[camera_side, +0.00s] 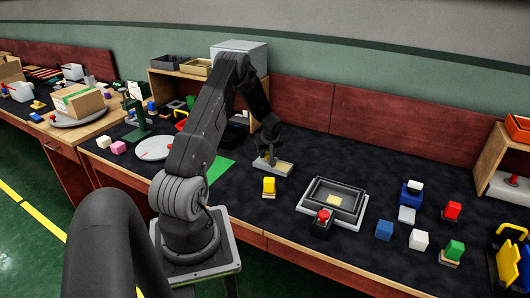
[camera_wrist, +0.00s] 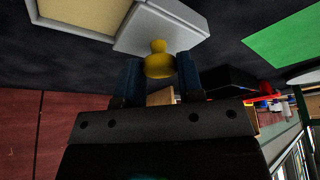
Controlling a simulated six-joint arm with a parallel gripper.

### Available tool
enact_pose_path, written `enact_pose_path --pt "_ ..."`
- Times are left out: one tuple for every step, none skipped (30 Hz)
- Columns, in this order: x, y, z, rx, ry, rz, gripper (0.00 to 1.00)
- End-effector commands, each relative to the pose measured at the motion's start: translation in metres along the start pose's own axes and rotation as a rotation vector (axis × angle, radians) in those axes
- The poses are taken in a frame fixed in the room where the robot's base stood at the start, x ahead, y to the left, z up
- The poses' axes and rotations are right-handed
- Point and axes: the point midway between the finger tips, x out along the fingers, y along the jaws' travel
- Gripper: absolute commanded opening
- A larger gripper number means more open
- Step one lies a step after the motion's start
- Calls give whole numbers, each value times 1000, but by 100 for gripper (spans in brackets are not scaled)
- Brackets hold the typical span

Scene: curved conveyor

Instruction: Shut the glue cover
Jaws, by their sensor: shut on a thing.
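The glue box (camera_side: 283,170) is a low light-grey tray with a tan inside, in the middle of the dark bench. A light-grey cover (camera_wrist: 180,28) with a yellow knob (camera_wrist: 158,64) lies at one end, and the tan inside (camera_wrist: 90,15) shows uncovered beside it in the wrist view. My gripper (camera_side: 268,148) is over the box's left part in the side view. Its blue fingers (camera_wrist: 158,76) are shut on the yellow knob from both sides. The fingers and arm hide part of the cover in the side view.
A yellow block (camera_side: 269,185) stands just in front of the box. A dark tray (camera_side: 333,200) and a red-buttoned box (camera_side: 322,221) are to the right. A green sheet (camera_side: 219,168) and a white disc (camera_side: 154,148) lie left. Several coloured blocks are further right.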

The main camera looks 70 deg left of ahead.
Motion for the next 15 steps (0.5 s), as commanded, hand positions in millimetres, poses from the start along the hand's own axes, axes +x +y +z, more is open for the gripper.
enact_pose_path --pt "-4 10 8 6 1 3 0" --pt "-5 14 12 6 1 4 0" --pt "-8 22 19 7 2 3 0" --pt "-10 26 23 7 2 3 0" --pt "-12 31 28 6 2 3 0" --pt "-14 37 33 5 2 3 0" --pt "-15 41 36 6 3 3 0" --pt "-17 44 39 5 3 3 0" --pt "-18 48 43 4 3 2 0" --pt "-19 50 45 4 3 2 0" --pt "-19 51 46 3 3 1 0" --pt "-20 52 47 2 3 1 0" --pt "-20 53 48 1 3 1 0" --pt "-20 53 48 0 3 2 0" --pt "-20 53 48 0 3 2 0"
